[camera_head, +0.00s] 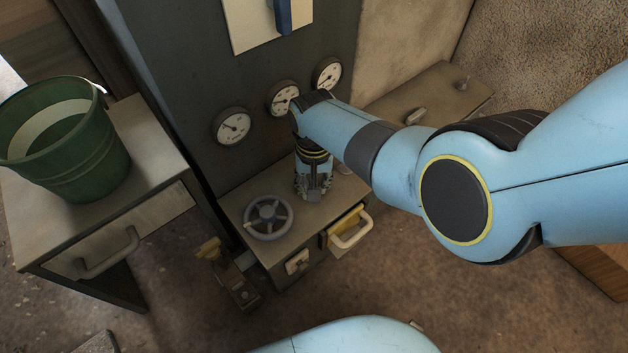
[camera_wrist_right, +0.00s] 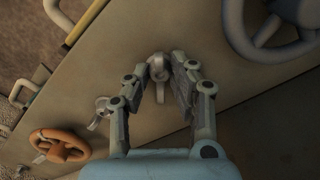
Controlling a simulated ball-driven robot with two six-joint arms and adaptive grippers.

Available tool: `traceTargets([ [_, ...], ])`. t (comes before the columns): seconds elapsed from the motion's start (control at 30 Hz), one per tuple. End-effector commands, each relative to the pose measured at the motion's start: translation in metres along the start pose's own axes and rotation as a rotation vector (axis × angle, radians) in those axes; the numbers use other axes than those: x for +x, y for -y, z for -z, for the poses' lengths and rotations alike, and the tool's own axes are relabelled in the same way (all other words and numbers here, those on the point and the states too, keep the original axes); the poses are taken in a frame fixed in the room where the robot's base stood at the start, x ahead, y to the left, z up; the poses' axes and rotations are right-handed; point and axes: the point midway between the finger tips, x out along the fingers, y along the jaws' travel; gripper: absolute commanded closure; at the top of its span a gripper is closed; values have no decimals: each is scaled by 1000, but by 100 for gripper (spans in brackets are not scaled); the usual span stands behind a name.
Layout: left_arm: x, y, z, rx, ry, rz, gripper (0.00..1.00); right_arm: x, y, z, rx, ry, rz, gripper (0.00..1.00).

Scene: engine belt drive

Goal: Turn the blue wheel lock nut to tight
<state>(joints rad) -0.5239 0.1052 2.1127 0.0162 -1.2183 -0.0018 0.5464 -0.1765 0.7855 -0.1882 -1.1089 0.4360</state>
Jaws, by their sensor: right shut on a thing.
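The blue wheel (camera_head: 268,217), a grey-blue handwheel, lies on top of the low cabinet in the head view. It also shows at the top right of the right wrist view (camera_wrist_right: 238,25). My right gripper (camera_head: 314,198) reaches down to the cabinet top, right of the wheel. In the right wrist view my right gripper (camera_wrist_right: 159,74) has its fingertips closed around a small grey lock nut (camera_wrist_right: 158,92) with a short lever. The nut is hidden in the head view. My left gripper is out of view.
An orange wheel (camera_wrist_right: 60,146) and a second small grey lever nut (camera_wrist_right: 100,112) are on the same cabinet top. Round gauges (camera_head: 232,126) line the dark panel behind. A green bucket (camera_head: 75,165) stands on a cabinet at left. A yellow-edged handle (camera_head: 350,228) is on the front.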

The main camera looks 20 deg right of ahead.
Motion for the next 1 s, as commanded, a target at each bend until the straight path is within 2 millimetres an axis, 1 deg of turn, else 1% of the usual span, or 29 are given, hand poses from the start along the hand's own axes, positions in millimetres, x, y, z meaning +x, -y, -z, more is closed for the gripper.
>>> traceTargets([
  [0.6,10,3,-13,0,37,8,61,0,0,0,577,1,1,100],
  [0.8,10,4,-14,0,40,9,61,0,0,-1,733,1,1,100],
  [1.0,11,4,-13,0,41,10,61,1,0,-1,845,2,0,100],
])
